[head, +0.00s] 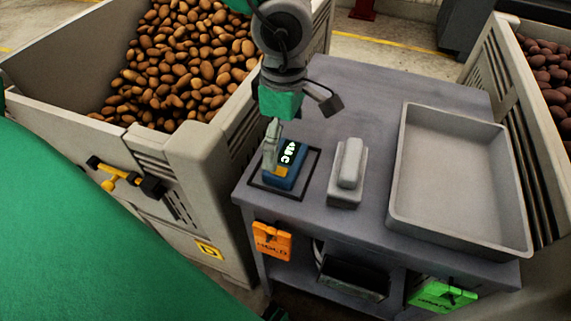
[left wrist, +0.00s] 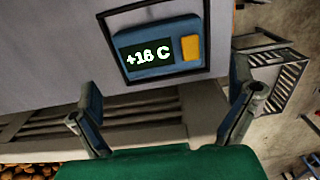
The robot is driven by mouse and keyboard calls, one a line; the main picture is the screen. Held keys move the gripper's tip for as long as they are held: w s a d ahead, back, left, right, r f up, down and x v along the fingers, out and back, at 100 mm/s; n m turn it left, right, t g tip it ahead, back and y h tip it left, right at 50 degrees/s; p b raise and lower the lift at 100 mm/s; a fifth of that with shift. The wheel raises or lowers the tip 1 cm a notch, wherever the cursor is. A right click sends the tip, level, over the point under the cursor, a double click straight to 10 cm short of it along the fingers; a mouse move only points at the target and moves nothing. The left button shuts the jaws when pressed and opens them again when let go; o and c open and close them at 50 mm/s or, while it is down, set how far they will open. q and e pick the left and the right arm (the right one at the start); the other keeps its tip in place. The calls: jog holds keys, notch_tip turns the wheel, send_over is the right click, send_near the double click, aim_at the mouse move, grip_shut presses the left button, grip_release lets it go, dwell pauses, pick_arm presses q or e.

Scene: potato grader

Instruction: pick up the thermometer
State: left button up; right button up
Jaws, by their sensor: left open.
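The thermometer (head: 283,174) is a small blue box with a dark display and a yellow-orange patch. It lies within a dark square outline at the table's left front corner. It also shows in the left wrist view (left wrist: 148,67), where the display shows white digits and a C. My left gripper (head: 299,139) is open above it, with one finger partly in front of its left side in the head view. In the left wrist view the two fingers (left wrist: 170,98) stand wide apart and empty, below the thermometer in the picture. My right gripper is not in view.
A light grey block-shaped device (head: 346,183) stands right of the thermometer on the grey table (head: 357,116). A large empty tray (head: 447,190) fills the table's right side. Potato crates stand left (head: 203,152) and right (head: 511,98). Orange (head: 271,241) and green (head: 440,297) signs hang at the front.

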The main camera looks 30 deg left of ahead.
aim_at(286, 157)
pick_arm(q)
jog(key=shift+d+f, duration=0.2)
jog(key=shift+f, duration=0.4)
notch_tip(286, 157, down, 5)
jog(key=shift+r+b, duration=0.1)
jog(key=shift+b, duration=1.1)
jog(key=shift+a, duration=0.1)
jog(key=c, duration=1)
